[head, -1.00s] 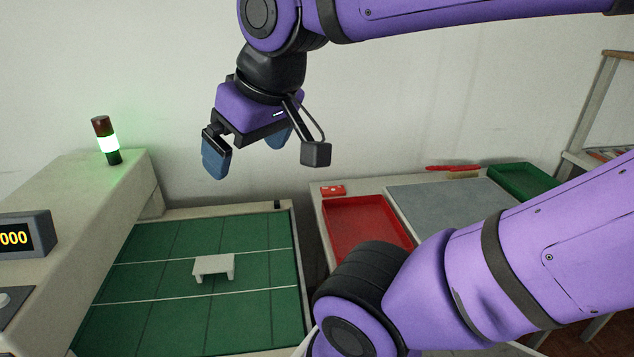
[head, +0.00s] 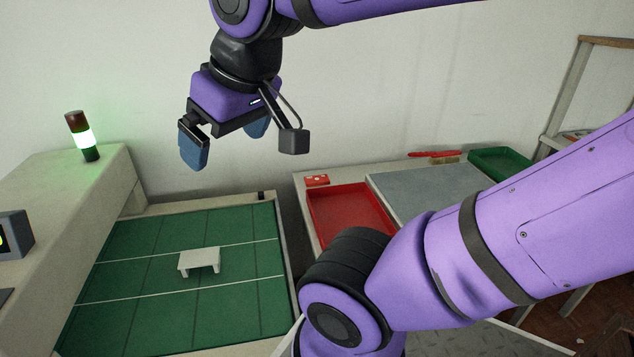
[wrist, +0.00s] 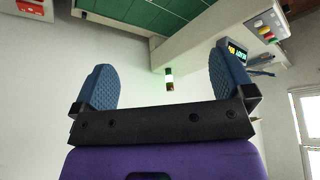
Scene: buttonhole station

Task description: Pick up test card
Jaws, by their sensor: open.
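No thing in view is plainly marked as the test card. A small flat red piece with white marks (head: 317,180) lies on the right-hand table, just behind the red tray; I cannot tell if it is the card. A similar red and white piece shows at the top left of the wrist view (wrist: 30,8). My gripper (head: 225,140) is open and empty, its blue fingers high above the back edge of the green bed. In the wrist view the gripper (wrist: 162,70) has nothing between its fingers.
A white bridge-shaped piece (head: 199,261) stands on the green bed (head: 150,315). The red tray (head: 312,212), grey mat (head: 420,190) and green tray (head: 500,160) are to the right. A lit green signal tower (head: 82,136) stands on the machine at left.

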